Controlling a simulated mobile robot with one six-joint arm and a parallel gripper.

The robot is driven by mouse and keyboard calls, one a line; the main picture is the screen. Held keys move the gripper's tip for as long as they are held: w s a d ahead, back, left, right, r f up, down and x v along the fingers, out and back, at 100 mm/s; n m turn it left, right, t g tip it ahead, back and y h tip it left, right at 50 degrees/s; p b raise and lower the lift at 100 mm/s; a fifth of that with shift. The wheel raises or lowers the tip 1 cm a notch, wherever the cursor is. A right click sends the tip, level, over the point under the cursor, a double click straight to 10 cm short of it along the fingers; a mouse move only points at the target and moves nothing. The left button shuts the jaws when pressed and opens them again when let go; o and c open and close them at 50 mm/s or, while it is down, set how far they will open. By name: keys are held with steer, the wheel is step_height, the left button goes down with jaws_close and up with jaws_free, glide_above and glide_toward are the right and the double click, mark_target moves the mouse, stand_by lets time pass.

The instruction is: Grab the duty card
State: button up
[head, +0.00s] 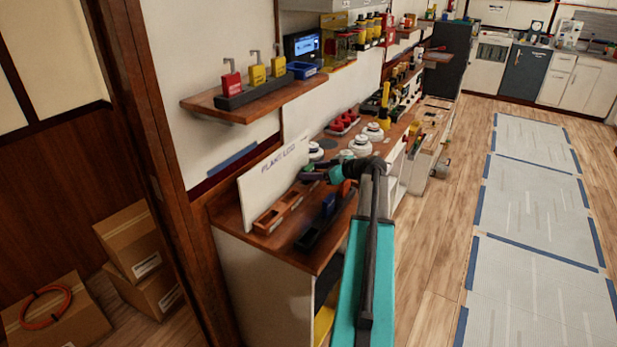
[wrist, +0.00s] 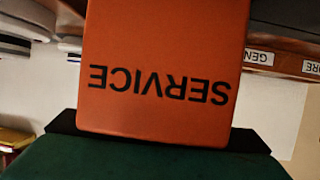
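An orange card (wrist: 160,60) with the word SERVICE upside down fills the middle of the wrist view, close to the camera. Its lower edge overlaps a dark bar and the green part of my gripper (wrist: 150,152). I cannot tell whether the fingers are closed on the card, as it hides what lies behind it. In the head view my gripper (head: 312,173) is small and dark, over the near end of the counter. An orange patch (head: 346,187), probably the same card, shows just below my wrist, beside a blue piece (head: 328,204) in a black tray (head: 312,237).
A brown compartment tray (head: 268,218) lies left of the black tray; a white board (head: 265,185) leans behind it. White round items (head: 374,132) stand farther along the counter. A shelf with padlocks (head: 257,75) hangs above. Taped floor sheets (head: 530,200) lie right.

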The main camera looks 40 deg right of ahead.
steer(key=c, duration=0.8)
steer(key=shift+r, duration=0.15)
steer(key=shift+r+b, duration=0.65)
steer(key=shift+r, duration=0.7)
steer(key=shift+s+r, duration=0.1)
steer(key=shift+r, duration=0.2)
steer(key=s+a+b, duration=0.1)
steer(key=s+a, duration=0.2)
steer(key=s, duration=0.1)
steer(key=s+a+r+b, duration=0.1)
steer(key=s+a, duration=0.2)
steer(key=s, duration=0.1)
steer(key=s+a+b, duration=0.1)
steer(key=s+a, duration=0.3)
steer(key=shift+s+r+b, duration=0.2)
steer(key=shift+b, duration=0.15)
